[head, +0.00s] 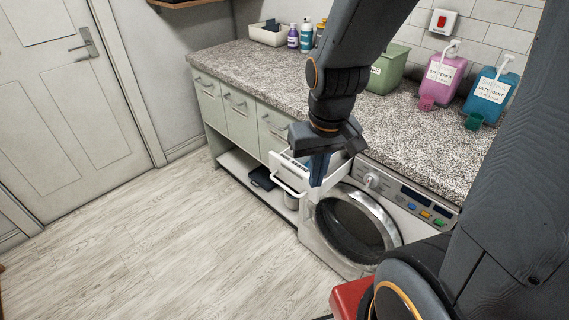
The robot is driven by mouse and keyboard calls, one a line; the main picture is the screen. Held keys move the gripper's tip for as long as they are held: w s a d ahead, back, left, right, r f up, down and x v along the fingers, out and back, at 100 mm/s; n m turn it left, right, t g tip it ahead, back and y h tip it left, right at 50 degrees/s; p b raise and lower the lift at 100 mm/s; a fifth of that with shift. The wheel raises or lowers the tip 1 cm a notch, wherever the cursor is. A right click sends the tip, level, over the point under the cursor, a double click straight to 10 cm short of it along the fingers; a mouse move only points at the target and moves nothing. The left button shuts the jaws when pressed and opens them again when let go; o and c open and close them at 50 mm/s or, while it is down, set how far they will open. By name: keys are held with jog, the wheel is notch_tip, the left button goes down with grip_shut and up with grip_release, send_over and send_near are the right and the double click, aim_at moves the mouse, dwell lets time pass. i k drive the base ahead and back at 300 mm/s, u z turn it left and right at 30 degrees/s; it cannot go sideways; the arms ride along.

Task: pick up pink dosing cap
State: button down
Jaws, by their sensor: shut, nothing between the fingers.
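The pink dosing cap (427,103) stands on the speckled counter (440,140), at the foot of the pink softener container (442,80). My gripper (317,182) points down, shut and empty, at the pulled-out white drawer (289,172) at the washing machine's upper left. It is well to the left of the pink cap and lower, in front of the counter edge. The fingertips overlap the drawer in this view, and I cannot tell whether they touch it.
A teal cap (473,121) stands by a teal detergent container (490,94), right of the pink one. A green bin (388,70) stands left of them. The washing machine (312,222) is below the counter. Floor (170,240) at left is clear.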

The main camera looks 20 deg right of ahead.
aim_at(426, 101)
jog(key=i, duration=0.65)
jog(key=k, duration=0.5)
jog(key=u, duration=1.5)
jog(key=i, duration=0.45)
jog(key=z, duration=3.45)
jog(key=i, duration=0.5)
jog(key=z, duration=0.05)
